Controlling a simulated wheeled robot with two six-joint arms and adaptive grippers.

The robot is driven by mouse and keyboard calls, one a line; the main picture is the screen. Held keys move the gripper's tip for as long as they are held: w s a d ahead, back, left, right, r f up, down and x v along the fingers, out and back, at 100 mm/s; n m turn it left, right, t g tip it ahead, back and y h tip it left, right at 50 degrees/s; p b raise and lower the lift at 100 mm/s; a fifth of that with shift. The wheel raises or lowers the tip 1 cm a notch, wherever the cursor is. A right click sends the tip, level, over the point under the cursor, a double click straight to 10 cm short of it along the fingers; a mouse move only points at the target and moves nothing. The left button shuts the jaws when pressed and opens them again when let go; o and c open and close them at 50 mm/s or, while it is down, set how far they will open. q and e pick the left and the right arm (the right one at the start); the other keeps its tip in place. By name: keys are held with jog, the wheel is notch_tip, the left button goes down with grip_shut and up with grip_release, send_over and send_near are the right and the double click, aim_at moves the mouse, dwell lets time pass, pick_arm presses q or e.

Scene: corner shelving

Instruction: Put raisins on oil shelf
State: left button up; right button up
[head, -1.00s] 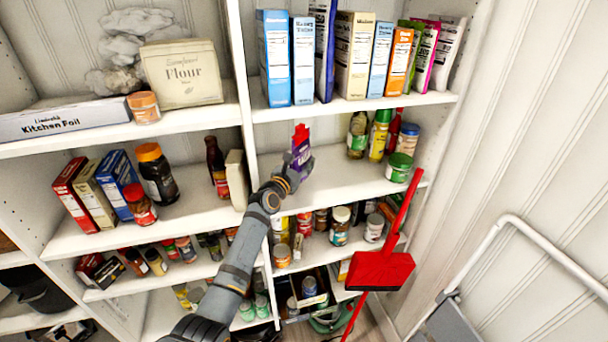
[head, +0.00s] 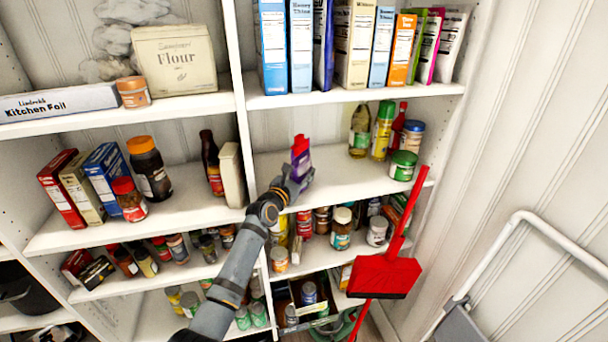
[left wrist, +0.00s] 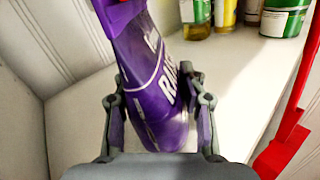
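The oil bottle (head: 360,131) stands at the right of the same shelf. My right gripper is in neither view.
A green-capped yellow bottle (head: 382,131), a red bottle (head: 397,124) and a green-lidded jar (head: 403,165) share the shelf. A red dustpan or broom (head: 385,275) stands in front at right. The shelf's middle is free.

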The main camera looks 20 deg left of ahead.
aim_at(295, 179)
pick_arm(q)
jog(key=shift+o, duration=1.1)
jog(key=shift+s+r, duration=0.1)
jog(key=shift+s, duration=0.05)
jog(key=shift+o, duration=0.5)
jog(key=shift+a, duration=0.1)
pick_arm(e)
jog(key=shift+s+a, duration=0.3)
pick_arm(q)
jog(key=shift+s, duration=0.3)
jog(key=s, duration=0.4)
jog(key=s+a, duration=0.1)
jog(key=s, duration=0.2)
jog(key=shift+p, duration=0.3)
jog(key=shift+w, duration=0.1)
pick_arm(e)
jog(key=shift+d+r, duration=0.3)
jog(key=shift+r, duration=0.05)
